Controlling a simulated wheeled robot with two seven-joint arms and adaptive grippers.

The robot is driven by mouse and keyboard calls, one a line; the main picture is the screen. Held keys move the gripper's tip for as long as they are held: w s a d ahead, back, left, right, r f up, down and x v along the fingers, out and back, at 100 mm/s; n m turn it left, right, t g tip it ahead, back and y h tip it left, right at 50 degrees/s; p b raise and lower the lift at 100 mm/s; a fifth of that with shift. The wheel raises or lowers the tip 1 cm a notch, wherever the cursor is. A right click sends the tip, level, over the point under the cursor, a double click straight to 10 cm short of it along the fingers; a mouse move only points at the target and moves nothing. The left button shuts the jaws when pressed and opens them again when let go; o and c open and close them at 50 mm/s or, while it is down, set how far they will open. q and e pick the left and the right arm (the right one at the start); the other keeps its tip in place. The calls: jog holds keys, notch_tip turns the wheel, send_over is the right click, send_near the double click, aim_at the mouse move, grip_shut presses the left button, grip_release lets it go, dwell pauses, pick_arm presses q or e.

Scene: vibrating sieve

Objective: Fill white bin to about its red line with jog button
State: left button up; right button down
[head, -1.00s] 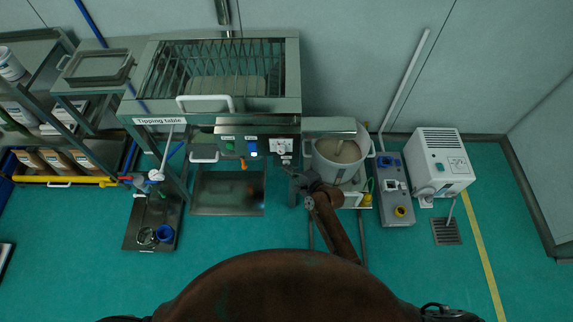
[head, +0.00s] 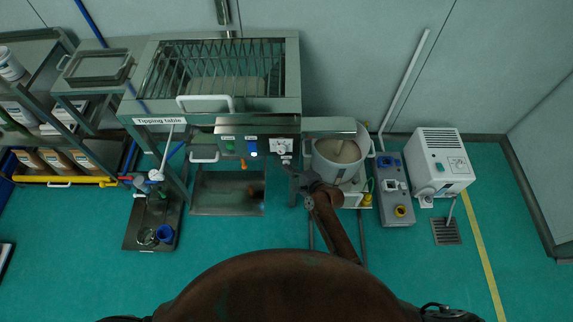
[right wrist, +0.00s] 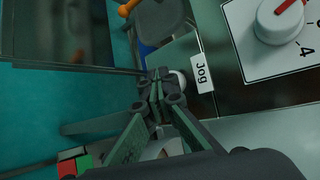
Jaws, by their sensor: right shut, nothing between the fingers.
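The white bin (head: 325,172) stands under the right end of the machine, with pale beige material inside. I cannot make out its red line. My right gripper (head: 292,176) is at the machine's front edge, just left of the bin. In the right wrist view the right gripper (right wrist: 163,82) is shut and empty. Its fingertips are at the pale round jog button (right wrist: 181,79), beside the "Jog" label (right wrist: 202,73). They partly cover the button, and I cannot tell whether they press it. My left gripper is not in view.
A dial with a red pointer (right wrist: 283,18) sits close to the right gripper. The panel also has a green button (head: 230,145) and a blue button (head: 252,146). A grey control box (head: 397,210) stands right of the bin. Open green floor lies in front.

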dwell(0.7)
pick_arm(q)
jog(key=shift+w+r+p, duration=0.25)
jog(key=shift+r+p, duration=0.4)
pick_arm(e)
jog(key=shift+s, duration=0.8)
jog(key=shift+s, duration=0.1)
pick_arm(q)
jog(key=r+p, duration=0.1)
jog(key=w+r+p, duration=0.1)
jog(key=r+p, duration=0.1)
pick_arm(e)
jog(key=s, duration=0.5)
